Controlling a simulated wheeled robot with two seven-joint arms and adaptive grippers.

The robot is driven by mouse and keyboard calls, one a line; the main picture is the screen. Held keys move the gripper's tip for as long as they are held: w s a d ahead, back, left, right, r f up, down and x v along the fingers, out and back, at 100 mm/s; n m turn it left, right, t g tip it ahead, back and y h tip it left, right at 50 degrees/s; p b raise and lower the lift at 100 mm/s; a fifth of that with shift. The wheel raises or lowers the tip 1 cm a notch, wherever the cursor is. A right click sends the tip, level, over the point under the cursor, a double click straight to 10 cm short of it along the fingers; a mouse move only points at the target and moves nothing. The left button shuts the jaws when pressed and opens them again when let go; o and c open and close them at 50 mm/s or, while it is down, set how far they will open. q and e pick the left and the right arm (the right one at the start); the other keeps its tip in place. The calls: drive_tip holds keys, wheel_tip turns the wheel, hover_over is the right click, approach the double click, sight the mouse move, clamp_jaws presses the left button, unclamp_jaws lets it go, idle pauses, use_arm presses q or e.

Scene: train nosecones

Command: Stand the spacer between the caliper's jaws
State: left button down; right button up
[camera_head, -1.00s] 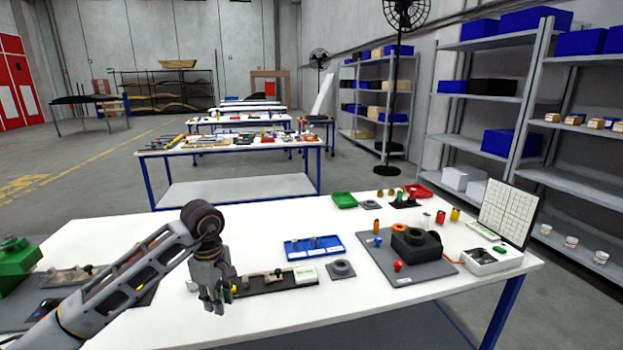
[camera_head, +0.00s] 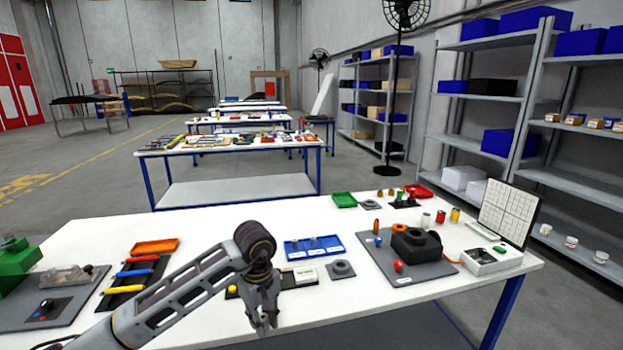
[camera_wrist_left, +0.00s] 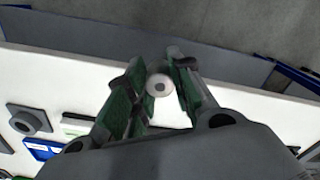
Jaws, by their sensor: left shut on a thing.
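My left gripper (camera_head: 264,325) hangs low at the front of the white table. In the left wrist view its fingers (camera_wrist_left: 156,88) are shut on a pale round piece with a dark centre, which looks like the spacer (camera_wrist_left: 160,80). I cannot make out that piece in the head view. My right gripper is not in view.
A blue tray (camera_head: 334,246) and a grey square plate with a ring (camera_head: 341,270) are right of the gripper. A grey mat (camera_head: 376,262) bears a black block (camera_head: 410,243). Coloured-handled tools (camera_head: 128,288) and an orange tray (camera_head: 155,246) lie left. The front table edge is close.

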use_arm(q)
drive_tip(key=shift+s+d+f+m, duration=3.05)
drive_tip(key=shift+f+m, duration=1.9)
drive_tip(key=shift+m, duration=0.45)
drive_tip(key=w+a+f+n, duration=0.1)
drive_tip(key=w+a+n, duration=0.1)
drive_tip(key=a, duration=1.4)
drive_tip(key=shift+w+a+f+p, duration=0.2)
drive_tip(key=shift+w+p, duration=0.1)
drive_tip(key=shift+p, duration=0.1)
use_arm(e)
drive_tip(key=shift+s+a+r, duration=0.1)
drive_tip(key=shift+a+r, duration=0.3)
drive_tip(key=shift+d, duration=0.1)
